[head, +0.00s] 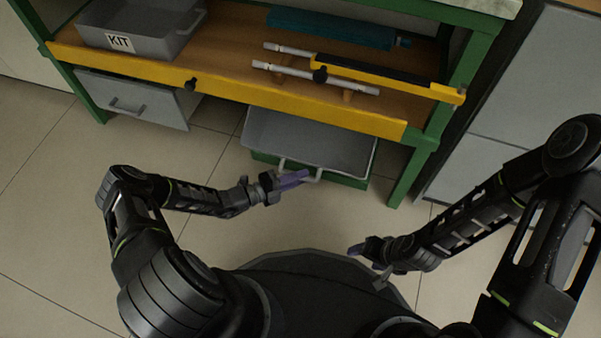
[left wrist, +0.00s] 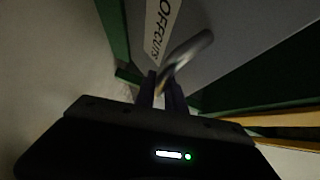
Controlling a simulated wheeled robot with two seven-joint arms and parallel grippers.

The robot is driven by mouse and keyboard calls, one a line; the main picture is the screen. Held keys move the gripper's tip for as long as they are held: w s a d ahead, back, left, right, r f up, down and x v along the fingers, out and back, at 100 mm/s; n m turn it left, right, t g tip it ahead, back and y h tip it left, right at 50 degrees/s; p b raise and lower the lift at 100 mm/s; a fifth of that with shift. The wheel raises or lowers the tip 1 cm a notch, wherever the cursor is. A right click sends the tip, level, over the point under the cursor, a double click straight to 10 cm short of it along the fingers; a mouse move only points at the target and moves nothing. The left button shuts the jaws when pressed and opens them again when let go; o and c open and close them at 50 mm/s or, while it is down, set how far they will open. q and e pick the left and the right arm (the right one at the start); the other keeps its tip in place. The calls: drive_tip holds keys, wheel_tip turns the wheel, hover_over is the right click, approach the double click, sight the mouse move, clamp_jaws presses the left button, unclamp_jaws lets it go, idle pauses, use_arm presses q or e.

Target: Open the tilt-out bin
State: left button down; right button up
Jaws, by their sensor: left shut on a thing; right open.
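The tilt-out bin (head: 345,155) is a grey open-topped box under the middle of the bench, leaning out at the front so its inside shows. Its front carries an OFFCUTS label (left wrist: 163,28) in the left wrist view. My left gripper (head: 297,177) is at the bin's front and shut on its curved metal handle (head: 318,175). The handle also shows between the fingers in the left wrist view (left wrist: 188,50). The fingers hide part of the handle. My right gripper (head: 367,265) is open and empty, low in front of the bench, apart from the bin.
The workbench has a yellow front edge (head: 225,88) above the bin and green legs (head: 408,172). A grey drawer (head: 130,98) is at left. A KIT tray (head: 140,28), light rods (head: 290,70) and a teal block (head: 330,27) are on top. The tiled floor is clear.

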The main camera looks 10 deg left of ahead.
use_arm(q)
drive_tip(key=shift+a+f, duration=0.1)
drive_tip(key=shift+f, duration=0.15)
drive_tip(key=c, duration=1.4)
unclamp_jaws()
drive_tip(key=shift+r, duration=0.1)
drive_tip(key=p+v, duration=0.2)
drive_tip(key=v, duration=0.5)
drive_tip(key=shift+s+a, duration=0.2)
drive_tip(key=shift+a, duration=0.05)
drive_tip(key=shift+r, duration=0.1)
